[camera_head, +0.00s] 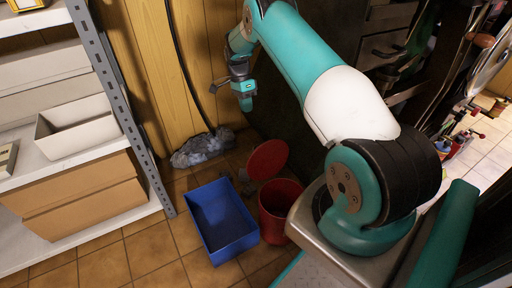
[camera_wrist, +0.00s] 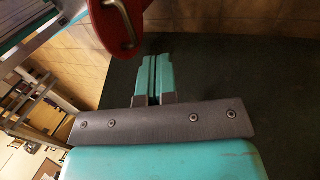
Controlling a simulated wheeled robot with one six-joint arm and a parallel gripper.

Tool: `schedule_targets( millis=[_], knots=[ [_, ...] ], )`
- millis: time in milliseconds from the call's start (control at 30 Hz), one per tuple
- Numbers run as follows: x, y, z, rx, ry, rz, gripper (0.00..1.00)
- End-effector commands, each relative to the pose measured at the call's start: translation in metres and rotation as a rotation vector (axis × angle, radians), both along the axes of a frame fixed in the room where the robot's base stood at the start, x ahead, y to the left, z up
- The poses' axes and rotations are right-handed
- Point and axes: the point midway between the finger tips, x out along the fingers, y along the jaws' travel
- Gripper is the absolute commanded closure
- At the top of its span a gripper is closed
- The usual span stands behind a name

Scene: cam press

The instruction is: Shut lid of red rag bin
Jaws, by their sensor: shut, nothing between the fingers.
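The red rag bin (camera_head: 275,222) stands on the tiled floor, partly hidden by my arm's base at its right. Its round red lid (camera_head: 268,160) is open, tilted up behind the bin's rim. My gripper (camera_head: 246,104) is in the air well above the lid in the head view, apart from it and pointing down. In the wrist view my teal fingers (camera_wrist: 152,66) are together and empty. A red part with a metal handle (camera_wrist: 122,24) shows at the top of that view; it looks like the lid.
A blue open box (camera_head: 221,222) stands just left of the bin. A grey crumpled heap (camera_head: 202,149) lies by the wood-panelled wall. A shelf unit (camera_head: 128,120) with boxes stands at the left. A dark panel (camera_head: 285,85) rises behind my arm. Floor in front of the blue box is clear.

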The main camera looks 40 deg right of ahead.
Motion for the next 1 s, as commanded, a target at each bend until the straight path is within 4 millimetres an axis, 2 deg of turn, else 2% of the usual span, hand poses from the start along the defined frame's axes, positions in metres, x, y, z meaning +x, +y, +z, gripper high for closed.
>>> schedule_targets(
  millis=[167,533,600,800,1000],
  knots=[
    [-0.007,0.001,-0.023,-0.001,0.003,-0.006,1.0],
    [-0.033,0.009,-0.099,0.002,0.004,-0.001,1.0],
    [-0.042,0.012,-0.094,-0.001,0.0,-0.002,1.0],
    [-0.062,0.017,-0.096,0.0,0.0,-0.001,1.0],
    [-0.069,0.02,-0.096,-0.001,-0.001,-0.001,1.0]
  ],
)
